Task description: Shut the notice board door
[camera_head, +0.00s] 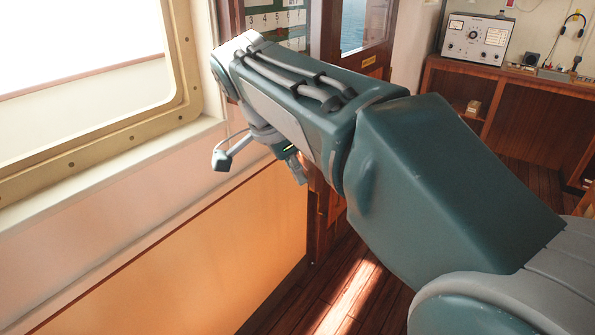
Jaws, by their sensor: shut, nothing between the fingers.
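A green board with numbered white cards (275,19) shows at the top, just beyond the end of my arm. It looks like the notice board, and a wooden frame edge runs along its left side. Its top is cut off and my arm covers its lower part. I cannot tell how its door stands. My gripper (296,170) hangs below the far end of my arm, partly hidden by the arm link. It is shut and empty, lower than the board and apart from it.
A large window (80,60) with a bolted frame and sill lies on the left, above a pale wall panel. A wooden door with a glass pane (366,22) stands right of the board. A desk with a grey instrument (476,40) is at the back right. Bare plank floor (345,290) shows below my arm.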

